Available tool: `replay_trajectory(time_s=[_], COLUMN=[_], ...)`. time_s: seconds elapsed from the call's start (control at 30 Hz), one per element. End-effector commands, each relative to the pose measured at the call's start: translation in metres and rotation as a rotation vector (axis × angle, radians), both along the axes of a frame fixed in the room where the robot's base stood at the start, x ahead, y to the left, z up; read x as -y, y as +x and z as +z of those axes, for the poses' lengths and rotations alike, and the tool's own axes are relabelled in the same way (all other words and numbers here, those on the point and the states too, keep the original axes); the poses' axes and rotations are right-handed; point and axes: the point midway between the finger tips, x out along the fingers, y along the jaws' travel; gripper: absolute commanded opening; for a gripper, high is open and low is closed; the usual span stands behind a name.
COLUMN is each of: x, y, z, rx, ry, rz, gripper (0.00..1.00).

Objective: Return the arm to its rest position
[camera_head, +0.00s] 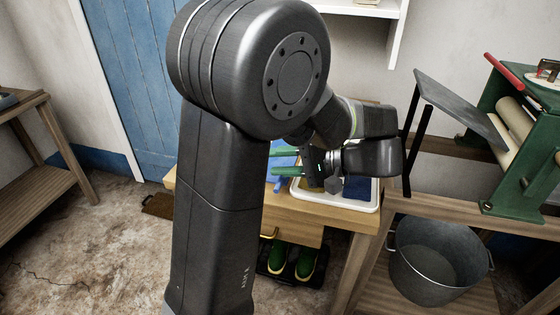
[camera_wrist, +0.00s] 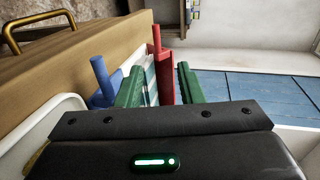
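My gripper (camera_head: 276,162) is in the head view, held over the left end of a white tray on a wooden table, with its green fingers pointing left. In the wrist view my gripper (camera_wrist: 160,67) has its two green fingers well apart. Nothing is clearly held between them. Beyond the fingers are a red piece with an upright rod (camera_wrist: 164,75) and a blue piece with a rod (camera_wrist: 108,80); a striped thing lies between these. My arm is folded in front of the head camera and hides part of the table.
The white tray (camera_head: 335,201) holds ochre and dark blue cloths. The wooden table (camera_head: 290,213) has green boots (camera_head: 305,262) beneath. At right are a metal tub (camera_head: 440,262) and a green mangle (camera_head: 535,150). A wooden bench (camera_head: 35,188) stands left; floor between is mostly clear.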

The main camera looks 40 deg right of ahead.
Motion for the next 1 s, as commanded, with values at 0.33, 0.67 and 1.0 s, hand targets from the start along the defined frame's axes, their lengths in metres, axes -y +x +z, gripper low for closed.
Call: replay_trajectory(time_s=[0.33,0.67,1.0], x=[0.0,-0.022,-0.06], y=[0.0,0.027,0.077], z=[0.0,-0.01,-0.026], rx=[0.0,0.001,0.002], ry=[0.0,0.0,-0.001], rz=[0.0,0.003,0.001], gripper=[0.34,0.34,0.34])
